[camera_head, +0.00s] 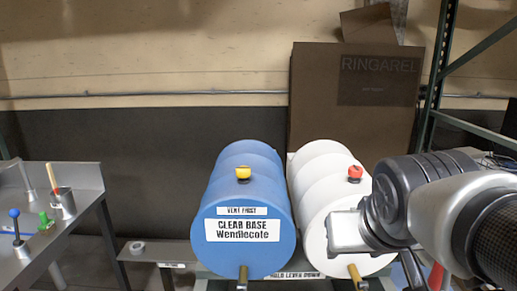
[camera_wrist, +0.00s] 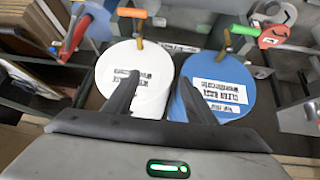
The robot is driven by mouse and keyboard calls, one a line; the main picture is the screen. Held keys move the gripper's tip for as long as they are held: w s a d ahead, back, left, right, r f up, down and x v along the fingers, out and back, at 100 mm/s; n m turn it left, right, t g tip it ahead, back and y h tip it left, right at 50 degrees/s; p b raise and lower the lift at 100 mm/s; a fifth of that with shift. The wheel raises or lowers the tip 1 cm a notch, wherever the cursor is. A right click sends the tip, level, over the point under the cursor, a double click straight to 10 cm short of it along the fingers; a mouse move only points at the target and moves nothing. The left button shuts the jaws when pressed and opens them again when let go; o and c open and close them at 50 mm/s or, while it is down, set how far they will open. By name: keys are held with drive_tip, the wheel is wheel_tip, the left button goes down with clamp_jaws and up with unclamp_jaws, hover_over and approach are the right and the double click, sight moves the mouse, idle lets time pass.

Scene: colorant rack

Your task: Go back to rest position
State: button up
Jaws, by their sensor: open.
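My gripper (camera_wrist: 159,79) shows in the wrist view with its two dark fingers spread apart and nothing between them. Behind the fingers are the front faces of a white drum (camera_wrist: 108,72) and a blue drum (camera_wrist: 244,76), seen upside down. In the head view my arm comes in from the right and covers part of the white drum (camera_head: 322,190). I cannot make out the fingers clearly there. The blue drum (camera_head: 245,265), labelled CLEAR BASE Wendlecote, lies in full view to its left.
The drums have brass taps; in the wrist view one has an orange handle (camera_wrist: 132,13), the other a green one (camera_wrist: 243,30). A metal bench (camera_head: 85,178) stands at the left. A large brown box (camera_head: 340,110) and green rack post (camera_head: 433,80) are behind.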

drive_tip(key=s+a+f+g+y+p, duration=0.1)
drive_tip(key=s+a+f+g+p, duration=0.1)
drive_tip(key=s, duration=0.4)
wheel_tip(320, 180, up, 11)
drive_tip(key=p, duration=1)
drive_tip(key=shift+w+n+p, duration=0.15)
drive_tip(key=shift+n+p, duration=0.15)
drive_tip(key=shift+p, duration=0.05)
